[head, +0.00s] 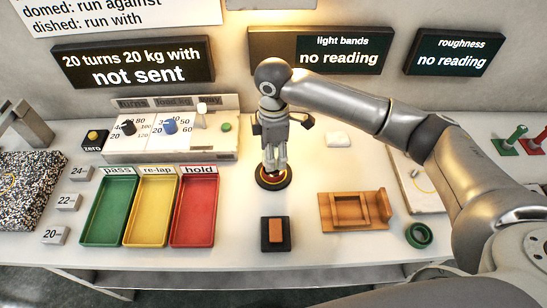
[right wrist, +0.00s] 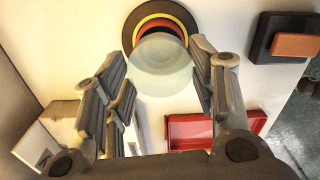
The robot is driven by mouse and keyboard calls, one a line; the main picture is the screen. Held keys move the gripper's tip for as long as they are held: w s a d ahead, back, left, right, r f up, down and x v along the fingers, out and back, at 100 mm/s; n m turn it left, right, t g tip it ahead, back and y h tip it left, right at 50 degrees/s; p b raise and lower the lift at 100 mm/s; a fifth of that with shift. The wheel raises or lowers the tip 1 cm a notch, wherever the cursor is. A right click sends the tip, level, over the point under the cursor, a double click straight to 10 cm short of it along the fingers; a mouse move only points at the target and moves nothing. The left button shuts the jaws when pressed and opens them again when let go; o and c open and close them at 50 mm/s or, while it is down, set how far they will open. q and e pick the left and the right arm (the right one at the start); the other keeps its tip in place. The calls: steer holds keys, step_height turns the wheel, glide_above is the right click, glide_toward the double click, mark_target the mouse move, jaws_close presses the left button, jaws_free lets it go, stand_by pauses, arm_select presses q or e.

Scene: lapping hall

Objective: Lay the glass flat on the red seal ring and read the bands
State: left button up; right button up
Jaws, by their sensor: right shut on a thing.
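My right gripper (head: 274,165) points down over a round black base (head: 272,186) in the head view. In the right wrist view, the right gripper (right wrist: 163,62) is shut on the glass flat (right wrist: 160,75), a pale, see-through disc between its fingertips. Behind the glass is the black base (right wrist: 133,22), with a yellow band and, inside it, the red seal ring (right wrist: 164,26). The glass hides the near part of the ring. I cannot tell whether the glass touches it. My left gripper is not in view.
The light bands display (head: 345,53) reads "no reading". Green, yellow and red trays (head: 194,210) lie left of the base. A dark block with a brown pad (head: 276,234) stands in front, a wooden fixture (head: 352,210) and green ring (head: 418,235) at right.

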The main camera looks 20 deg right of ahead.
step_height(320, 180, down, 3)
steer(key=shift+p, duration=0.35)
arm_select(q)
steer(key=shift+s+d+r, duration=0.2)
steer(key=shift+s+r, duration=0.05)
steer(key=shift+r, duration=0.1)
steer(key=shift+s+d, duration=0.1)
arm_select(e)
steer(key=shift+f, duration=0.15)
steer(key=o, duration=1.1)
arm_select(q)
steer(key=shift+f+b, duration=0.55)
steer(key=shift+b, duration=0.05)
arm_select(e)
step_height(320, 180, up, 12)
